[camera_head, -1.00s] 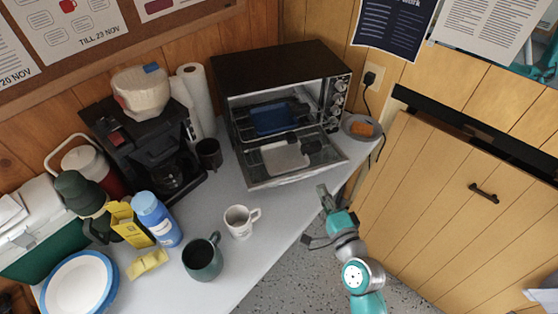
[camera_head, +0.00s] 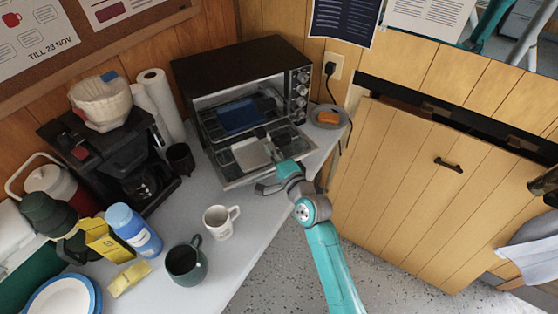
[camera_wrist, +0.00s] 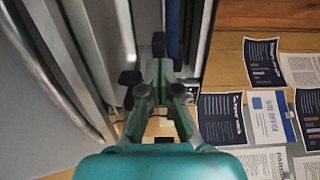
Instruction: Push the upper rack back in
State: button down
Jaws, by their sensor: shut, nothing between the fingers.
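The toaster oven (camera_head: 235,62) stands at the back of the counter with its door (camera_head: 232,180) hanging open toward me. A blue tray or pan (camera_head: 240,116) lies inside at upper level. A pale flat piece (camera_head: 251,154) lies lower and further forward, over the open door. The wire rack edges are small and partly hidden, so I cannot tell how far the upper rack sticks out. My gripper (camera_head: 271,142) is shut and empty at the oven's mouth, right of the pale piece. In the wrist view my gripper (camera_wrist: 158,75) points between the door side and a blue edge (camera_wrist: 174,28).
A grey plate (camera_head: 330,116) with an orange piece sits right of the oven. A white mug (camera_head: 220,221), a dark green mug (camera_head: 186,262) and a coffee maker (camera_head: 110,150) stand on the counter to the left. The floor (camera_head: 390,290) in front is clear.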

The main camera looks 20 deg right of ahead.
aim_at(246, 112)
jog(key=shift+w+a, duration=0.2)
jog(key=shift+w, duration=1.45)
jog(key=w, duration=0.5)
jog(key=w+a, duration=0.1)
jog(key=w, duration=0.8)
jog(key=shift+w+a, duration=0.3)
jog(key=shift+a, duration=0.1)
jog(key=shift+w+r, duration=0.1)
jog(key=shift+w, duration=0.1)
